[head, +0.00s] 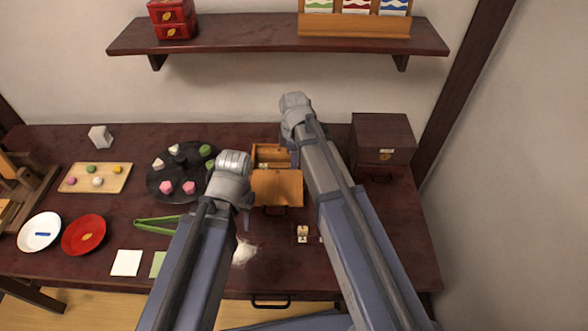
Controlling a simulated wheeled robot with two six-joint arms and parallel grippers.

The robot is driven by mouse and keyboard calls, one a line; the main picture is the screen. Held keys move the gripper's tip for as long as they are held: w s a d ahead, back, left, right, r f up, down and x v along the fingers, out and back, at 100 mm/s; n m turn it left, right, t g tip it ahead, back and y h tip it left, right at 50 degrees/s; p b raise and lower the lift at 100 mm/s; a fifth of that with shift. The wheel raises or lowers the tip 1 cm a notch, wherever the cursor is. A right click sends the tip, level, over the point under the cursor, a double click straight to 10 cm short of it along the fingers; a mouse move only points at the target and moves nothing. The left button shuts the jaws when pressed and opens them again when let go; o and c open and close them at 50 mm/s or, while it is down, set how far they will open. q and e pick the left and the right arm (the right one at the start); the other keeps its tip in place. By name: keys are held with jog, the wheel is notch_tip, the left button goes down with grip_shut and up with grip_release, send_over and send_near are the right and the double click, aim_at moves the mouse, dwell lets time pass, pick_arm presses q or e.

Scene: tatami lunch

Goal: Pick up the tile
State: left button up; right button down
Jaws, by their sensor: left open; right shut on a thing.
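A small cream tile (302,234) with dark marks lies on the dark table, just left of my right arm. A sliver of another pale piece (320,239) shows beside it, mostly hidden by that arm. My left gripper (246,222) points down by the left edge of a wooden box (276,187); it is open, its fingertips barely visible. My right gripper (293,158) points down at the box's right back edge. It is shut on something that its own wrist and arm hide. The box stands open at its back part.
A dark chest (383,138) stands at the back right. A round black tray (160,196) with sweets, green tongs (157,225), a red plate (84,235) and a white plate (39,222) are on the left. A wall shelf (250,46) hangs above.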

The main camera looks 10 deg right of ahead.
pick_arm(q)
jog(key=shift+r, duration=0.1)
pick_arm(e)
jog(key=shift+r, duration=0.1)
dwell(0.3)
pick_arm(q)
notch_tip(320, 180, up, 10)
jog(key=p, duration=1)
pick_arm(e)
notch_tip(320, 180, up, 10)
